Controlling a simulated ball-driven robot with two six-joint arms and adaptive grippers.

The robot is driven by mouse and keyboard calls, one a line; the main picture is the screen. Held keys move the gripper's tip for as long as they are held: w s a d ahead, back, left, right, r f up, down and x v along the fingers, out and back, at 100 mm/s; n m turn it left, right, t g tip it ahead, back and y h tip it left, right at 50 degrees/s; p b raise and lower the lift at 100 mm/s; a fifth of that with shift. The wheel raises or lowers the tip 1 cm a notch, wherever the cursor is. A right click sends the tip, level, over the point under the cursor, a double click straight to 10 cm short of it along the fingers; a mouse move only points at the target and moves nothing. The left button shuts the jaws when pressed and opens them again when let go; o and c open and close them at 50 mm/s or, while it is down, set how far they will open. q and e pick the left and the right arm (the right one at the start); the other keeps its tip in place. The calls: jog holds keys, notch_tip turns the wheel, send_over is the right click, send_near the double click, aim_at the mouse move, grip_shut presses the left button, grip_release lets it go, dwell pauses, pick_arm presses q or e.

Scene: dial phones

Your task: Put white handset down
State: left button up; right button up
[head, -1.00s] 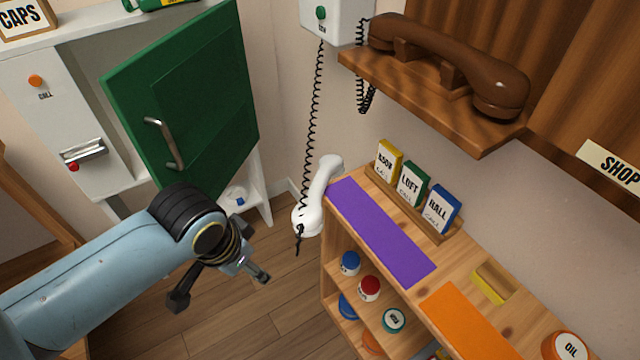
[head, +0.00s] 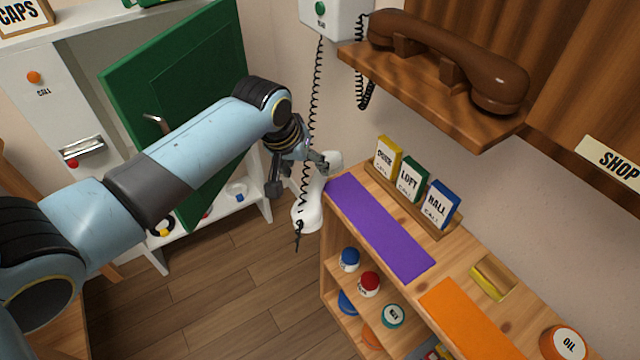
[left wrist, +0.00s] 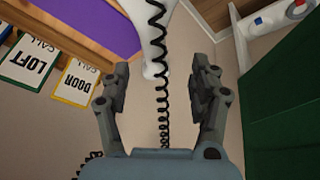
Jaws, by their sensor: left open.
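The white handset (head: 308,208) hangs on its black coiled cord (head: 313,110), beside the left end of the wooden shelf unit. The cord runs up to the white wall phone (head: 334,16). My left gripper (head: 308,172) is in front of the handset's upper part and hides some of it. In the left wrist view the gripper (left wrist: 162,92) is open, with the cord running between its fingers and part of the white handset (left wrist: 152,30) beyond them. I cannot tell whether a finger touches the handset. My right gripper is not in view.
The shelf unit's top has a purple mat (head: 380,226), an orange mat (head: 468,322) and a card rack (head: 405,205). A brown handset (head: 450,62) rests on a wall shelf above. The green door (head: 185,75) stands open behind my left arm.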

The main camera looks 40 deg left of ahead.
aim_at(317, 177)
pick_arm(q)
jog(key=x, duration=0.2)
jog(key=b+x, duration=0.1)
jog(key=x, duration=0.4)
jog(key=shift+w+d, duration=0.3)
jog(key=shift+w, duration=0.05)
jog(key=shift+r, duration=0.1)
jog(key=shift+c, duration=0.3)
grip_shut()
